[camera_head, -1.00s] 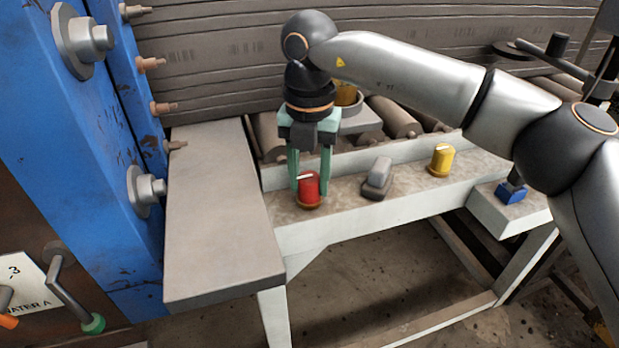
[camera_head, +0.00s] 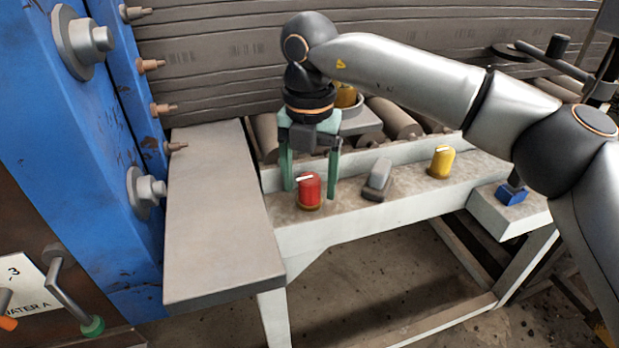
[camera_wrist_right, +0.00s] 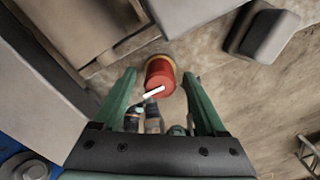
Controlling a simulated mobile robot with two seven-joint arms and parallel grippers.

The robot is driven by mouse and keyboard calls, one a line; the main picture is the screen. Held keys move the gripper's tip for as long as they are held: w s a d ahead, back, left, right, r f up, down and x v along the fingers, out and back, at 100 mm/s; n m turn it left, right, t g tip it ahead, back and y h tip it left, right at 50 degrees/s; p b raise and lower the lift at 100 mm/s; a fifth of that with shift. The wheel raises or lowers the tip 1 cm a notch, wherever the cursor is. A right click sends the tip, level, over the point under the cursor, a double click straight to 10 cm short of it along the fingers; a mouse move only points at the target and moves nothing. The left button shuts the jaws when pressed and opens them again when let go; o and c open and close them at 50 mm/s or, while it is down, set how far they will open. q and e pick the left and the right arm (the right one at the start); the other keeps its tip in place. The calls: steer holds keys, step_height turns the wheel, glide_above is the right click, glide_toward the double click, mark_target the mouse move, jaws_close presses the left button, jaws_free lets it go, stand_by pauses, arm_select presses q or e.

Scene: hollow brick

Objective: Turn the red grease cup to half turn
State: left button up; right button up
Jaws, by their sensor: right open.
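The red grease cup (camera_head: 309,190) stands upright on the pale ledge of the bench, with a white pointer mark on its top. In the right wrist view the red cup (camera_wrist_right: 160,73) sits just beyond and between the fingertips, and its white mark runs slanting, nearly crosswise. My right gripper (camera_head: 309,188) points down, with its green fingers apart behind and to either side of the cup. In the right wrist view its fingers (camera_wrist_right: 161,76) are spread with clear space at each side of the cup. I see no contact. My left gripper is not in view.
A grey rocker-like block (camera_head: 377,180) and a yellow cup (camera_head: 441,162) stand along the ledge to the right. A blue button (camera_head: 510,194) is farther right. A grey slab (camera_head: 215,220) lies left of the red cup, beside a blue machine frame (camera_head: 60,150).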

mark_target(309, 178)
steer(key=shift+r, duration=0.15)
arm_select(q)
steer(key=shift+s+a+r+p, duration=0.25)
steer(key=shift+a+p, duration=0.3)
steer(key=shift+p, duration=0.25)
arm_select(e)
step_height(309, 178, up, 12)
steer(key=shift+r, duration=0.1)
